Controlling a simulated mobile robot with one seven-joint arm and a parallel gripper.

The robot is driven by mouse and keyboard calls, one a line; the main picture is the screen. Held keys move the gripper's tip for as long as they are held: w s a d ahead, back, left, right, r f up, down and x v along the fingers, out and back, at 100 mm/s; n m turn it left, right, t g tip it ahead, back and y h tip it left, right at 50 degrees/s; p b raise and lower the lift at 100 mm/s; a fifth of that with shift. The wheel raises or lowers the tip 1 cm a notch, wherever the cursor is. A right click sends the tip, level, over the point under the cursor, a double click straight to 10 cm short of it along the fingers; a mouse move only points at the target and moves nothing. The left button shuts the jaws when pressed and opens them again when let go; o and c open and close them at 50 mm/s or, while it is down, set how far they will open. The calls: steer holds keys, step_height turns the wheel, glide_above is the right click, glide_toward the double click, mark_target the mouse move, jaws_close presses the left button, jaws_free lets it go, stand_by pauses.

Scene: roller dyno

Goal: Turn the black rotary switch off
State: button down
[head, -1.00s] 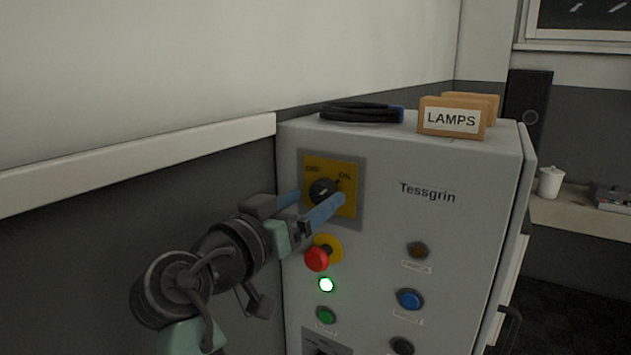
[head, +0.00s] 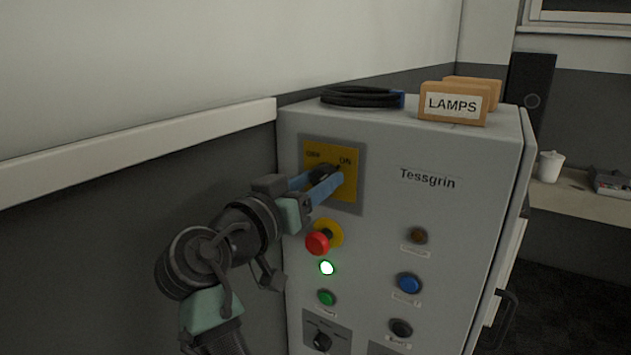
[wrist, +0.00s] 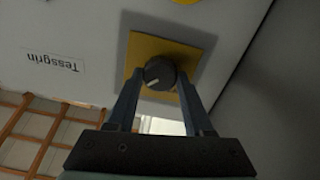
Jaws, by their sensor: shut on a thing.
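The black rotary switch (head: 322,174) sits on a yellow plate (head: 348,187) marked OFF at left and ON at right, at the upper left of the grey cabinet front. The switch also shows in the wrist view (wrist: 160,73), with a pale pointer line on its face. Its pointer looks turned toward ON in the head view, though the fingers partly hide it. My gripper (head: 318,184) has its blue fingers on either side of the knob. In the wrist view my gripper (wrist: 159,85) is shut on the knob.
More buttons are lower on the cabinet (head: 455,215). Boxes labelled LAMPS (head: 453,103) and a coiled black cable (head: 358,97) lie on top. A wall stands close at left.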

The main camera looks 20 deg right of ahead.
steer(key=shift+n, duration=0.3)
steer(key=n, duration=0.3)
steer(key=shift+a+n, duration=0.1)
steer(key=shift+n, duration=0.3)
steer(key=n+p, duration=0.1)
steer(key=n, duration=0.3)
steer(key=shift+w, duration=0.1)
steer(key=n+p, duration=0.2)
steer(key=n, duration=0.3)
steer(key=shift+r+p, duration=0.1)
steer(key=shift+p, duration=0.2)
steer(key=shift+n+p, duration=1.4)
steer(key=shift+n, duration=0.9)
steer(key=shift+f, duration=0.2)
steer(key=shift+c, duration=1.4)
jaws_free()
steer(key=shift+a, duration=0.1)
